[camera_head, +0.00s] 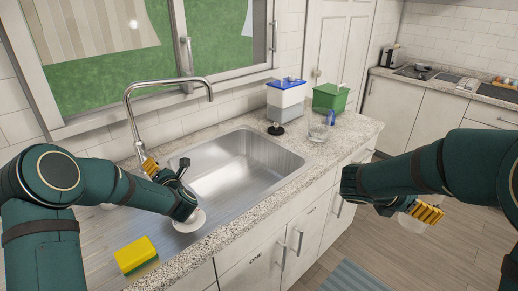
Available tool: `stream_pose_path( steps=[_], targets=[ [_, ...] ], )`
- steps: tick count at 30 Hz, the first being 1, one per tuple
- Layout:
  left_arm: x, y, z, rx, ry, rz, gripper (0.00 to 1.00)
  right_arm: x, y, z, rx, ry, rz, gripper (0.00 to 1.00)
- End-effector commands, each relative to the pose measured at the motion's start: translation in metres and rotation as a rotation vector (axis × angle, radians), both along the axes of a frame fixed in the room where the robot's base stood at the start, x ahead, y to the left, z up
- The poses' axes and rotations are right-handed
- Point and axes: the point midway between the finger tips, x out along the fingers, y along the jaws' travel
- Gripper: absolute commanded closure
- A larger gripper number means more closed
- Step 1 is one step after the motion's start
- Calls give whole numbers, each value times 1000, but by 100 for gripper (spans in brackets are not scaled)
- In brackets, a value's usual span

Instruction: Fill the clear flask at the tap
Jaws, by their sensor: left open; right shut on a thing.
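The silver tap (165,83) arches over the left part of the steel sink (250,157). No water shows below its spout. My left gripper (166,168) is open at the sink's left edge, close to the tap's base; whether it touches the tap I cannot tell. My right gripper (424,211) is out past the counter's front edge, above the floor. It is shut on a pale, see-through thing, which looks like the clear flask (410,224); the arm hides most of it. Another clear glass vessel (319,126) stands on the counter right of the sink.
A yellow sponge (136,255) lies on the front left of the counter. A white-and-grey box with a blue lid (285,100) and a green box (330,97) stand behind the glass vessel. The sink basin looks empty. A blue-grey mat (350,277) lies on the floor.

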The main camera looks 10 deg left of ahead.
Motion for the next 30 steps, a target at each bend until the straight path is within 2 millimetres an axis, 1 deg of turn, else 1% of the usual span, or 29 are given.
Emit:
stream_pose_path(
  steps=[1, 3, 9, 15, 23, 24, 26, 27, 28, 30],
  targets=[
    [7, 8, 0, 0, -2, 3, 52, 0, 0, 0, 0, 0, 0, 67],
    [17, 16, -1, 0, 0, 2, 52, 0, 0, -1, 0, 0, 0, 67],
    [36, 35, -1, 0, 0, 1, 52, 0, 0, -1, 0, 0, 0, 67],
    [44, 43, 0, 1, 0, 1, 52, 0, 0, -2, 0, 0, 0, 67],
    [45, 43, 0, 1, 1, 0, 52, 0, 0, -2, 0, 0, 0, 67],
    [45, 43, 0, 1, 1, 0, 56, 0, 0, -2, 0, 0, 0, 67],
    [45, 43, 0, 1, 1, 0, 78, 0, 0, -2, 0, 0, 0, 67],
    [45, 43, 0, 1, 1, 0, 92, 0, 0, -2, 0, 0, 0, 67],
    [45, 43, 0, 1, 1, 0, 100, 0, 0, -2, 0, 0, 0, 67],
    [45, 43, 0, 1, 1, 0, 100, 0, 0, -2, 0, 0, 0, 67]
  ],
)
